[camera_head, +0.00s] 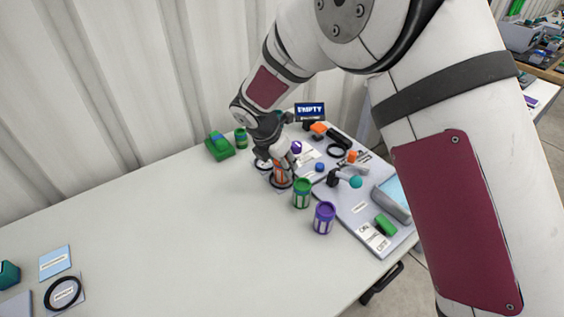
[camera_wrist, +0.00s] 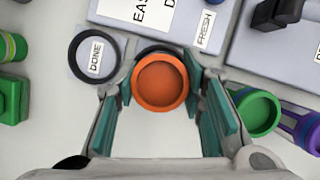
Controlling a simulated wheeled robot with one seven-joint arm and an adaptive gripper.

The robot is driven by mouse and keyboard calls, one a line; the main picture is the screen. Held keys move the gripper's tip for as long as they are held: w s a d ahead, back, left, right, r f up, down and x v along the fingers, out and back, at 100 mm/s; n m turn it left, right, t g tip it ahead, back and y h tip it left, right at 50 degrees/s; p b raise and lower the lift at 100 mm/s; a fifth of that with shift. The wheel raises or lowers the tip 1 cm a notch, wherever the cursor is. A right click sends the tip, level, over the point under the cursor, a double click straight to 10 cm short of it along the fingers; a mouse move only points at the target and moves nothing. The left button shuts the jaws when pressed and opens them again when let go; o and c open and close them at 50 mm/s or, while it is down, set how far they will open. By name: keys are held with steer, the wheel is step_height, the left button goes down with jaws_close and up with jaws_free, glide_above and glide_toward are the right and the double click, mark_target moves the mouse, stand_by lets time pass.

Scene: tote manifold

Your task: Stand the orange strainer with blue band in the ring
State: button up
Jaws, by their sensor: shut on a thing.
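The orange strainer (camera_wrist: 160,83) is seen from above in the wrist view, between the fingers of my gripper (camera_wrist: 160,72). In the head view the orange strainer (camera_head: 281,178) is upright below my gripper (camera_head: 280,165). Its blue band is hard to make out. A black ring (camera_wrist: 153,48) shows partly behind the strainer, near the FRESH label; the strainer hides the rest. I cannot tell whether the strainer's foot is inside this ring. Another black ring (camera_wrist: 75,57), around a DONE label, lies empty to the left.
A green canister (camera_head: 302,194) and a purple one (camera_head: 323,218) stand close on the right. A grey board (camera_head: 347,204) with several small items lies beyond. A green block (camera_head: 219,146) and another green canister (camera_head: 241,139) stand behind left. The table's middle is clear.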

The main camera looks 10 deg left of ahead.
steer(key=o, duration=1.2)
steer(key=shift+r, duration=0.1)
steer(key=v, duration=1.2)
steer(key=s+d+r+m+p, duration=0.1)
steer(key=s+d+r+m, duration=0.2)
steer(key=d+r+m, duration=0.35)
steer(key=s+d+r+m+p, duration=0.1)
steer(key=s+d+r+m, duration=0.3)
steer(key=d, duration=0.6)
steer(key=s+d+r+m, duration=0.3)
steer(key=d+r+m, duration=0.2)
steer(key=d, duration=0.3)
steer(key=s+d+m+p, duration=0.1)
steer(key=s+d+m, duration=0.2)
steer(key=s+m, duration=0.2)
steer(key=s+d+m+y, duration=0.1)
steer(key=s+d+m, duration=0.3)
steer(key=s, duration=0.3)
steer(key=s+d+r+m+p, duration=0.1)
steer(key=s+d+m, duration=0.2)
steer(key=s+m, duration=0.3)
steer(key=shift+s+d+m+y+p, duration=0.2)
steer(key=shift+s+m+y+p, duration=0.15)
steer(key=shift+s, duration=0.25)
